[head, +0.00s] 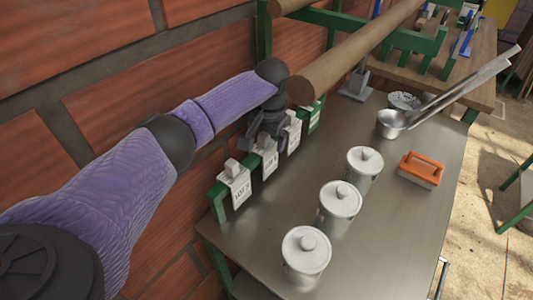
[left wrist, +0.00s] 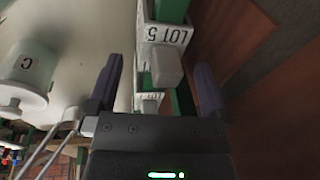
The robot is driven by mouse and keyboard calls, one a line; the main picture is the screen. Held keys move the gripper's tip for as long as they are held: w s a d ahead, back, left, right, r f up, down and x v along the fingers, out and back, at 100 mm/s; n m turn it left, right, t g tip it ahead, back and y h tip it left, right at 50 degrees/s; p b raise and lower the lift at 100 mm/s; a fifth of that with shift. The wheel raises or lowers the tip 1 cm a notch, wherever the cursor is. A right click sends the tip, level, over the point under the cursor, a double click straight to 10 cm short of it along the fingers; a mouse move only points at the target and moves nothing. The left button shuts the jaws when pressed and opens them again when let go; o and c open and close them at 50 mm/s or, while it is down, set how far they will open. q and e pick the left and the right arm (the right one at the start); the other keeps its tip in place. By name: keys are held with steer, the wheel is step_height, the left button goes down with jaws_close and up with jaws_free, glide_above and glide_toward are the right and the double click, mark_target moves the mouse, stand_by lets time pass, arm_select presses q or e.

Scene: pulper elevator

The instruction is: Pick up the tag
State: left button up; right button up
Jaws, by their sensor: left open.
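Several white tags with grey block grips hang in a row along a green rail (head: 216,200) by the brick wall. The nearest tag (head: 238,188) has lettering too small to read surely. In the left wrist view a tag marked LOT 5 (left wrist: 168,36) shows its grey grip between my finger lines, with a second tag (left wrist: 150,104) beyond the palm edge. My left gripper (head: 267,132) is open and empty, over the middle of the row, and partly hides the tags behind it. Its fingers (left wrist: 158,66) stand apart on both sides of the grip, without visible contact. My right gripper is out of view.
Three lidded white canisters (head: 306,252) stand on the steel table (head: 395,225). An orange-handled brush (head: 421,170) and a long-handled metal scoop (head: 391,124) lie toward the right. A wooden pole (head: 345,58) runs above the rail's far end. The brick wall (head: 110,110) is close on the left.

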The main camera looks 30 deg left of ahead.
arm_select(q)
steer(key=shift+a+f, duration=0.2)
steer(key=shift+f, duration=0.9)
steer(key=shift+w+f, duration=0.1)
steer(key=shift+f, duration=0.05)
steer(key=c, duration=1.2)
steer(key=shift+c, duration=0.2)
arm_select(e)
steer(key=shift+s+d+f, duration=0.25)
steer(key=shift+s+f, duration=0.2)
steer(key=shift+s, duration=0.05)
